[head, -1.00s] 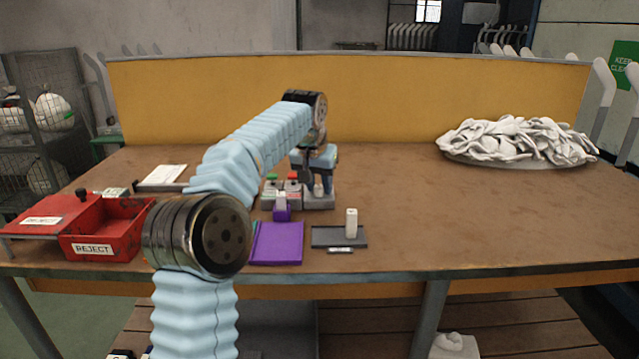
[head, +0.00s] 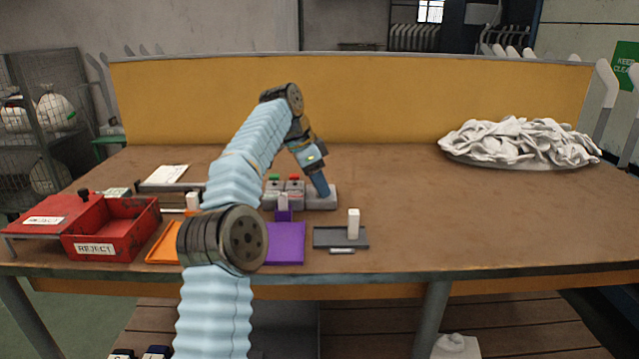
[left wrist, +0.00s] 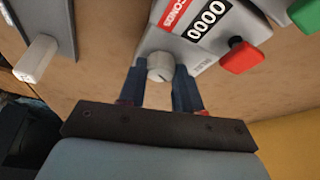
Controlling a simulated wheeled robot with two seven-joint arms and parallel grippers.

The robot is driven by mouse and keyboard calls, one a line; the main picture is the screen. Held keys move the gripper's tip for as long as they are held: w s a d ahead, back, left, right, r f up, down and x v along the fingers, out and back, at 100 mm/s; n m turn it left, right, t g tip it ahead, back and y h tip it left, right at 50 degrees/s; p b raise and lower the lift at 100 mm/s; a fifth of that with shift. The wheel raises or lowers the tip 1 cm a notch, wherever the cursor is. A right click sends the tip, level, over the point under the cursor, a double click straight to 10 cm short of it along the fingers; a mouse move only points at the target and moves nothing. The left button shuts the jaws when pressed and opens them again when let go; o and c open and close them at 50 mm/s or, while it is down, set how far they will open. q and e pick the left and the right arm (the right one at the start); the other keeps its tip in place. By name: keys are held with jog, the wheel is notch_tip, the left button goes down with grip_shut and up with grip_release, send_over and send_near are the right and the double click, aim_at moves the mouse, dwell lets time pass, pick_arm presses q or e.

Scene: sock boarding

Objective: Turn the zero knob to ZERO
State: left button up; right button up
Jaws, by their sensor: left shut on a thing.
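The zero knob (left wrist: 160,67) is a small pale round knob on the grey counter device (left wrist: 192,38). In the left wrist view it sits between the two blue fingers of my left gripper (left wrist: 160,82), which is shut on it. In the head view my left gripper (head: 322,188) hides the knob on the device (head: 328,203). My right gripper is not in view.
A purple board (head: 285,244) and a dark tray (head: 325,237) with an upright white block (head: 353,224) lie in front of the device. A sock pile (head: 520,142) is at back right. The table's right side is clear.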

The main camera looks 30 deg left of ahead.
pick_arm(q)
jog(key=shift+m+g, duration=0.3)
jog(key=shift+m, duration=0.6)
jog(key=o, duration=1)
jog(key=shift+o, duration=0.2)
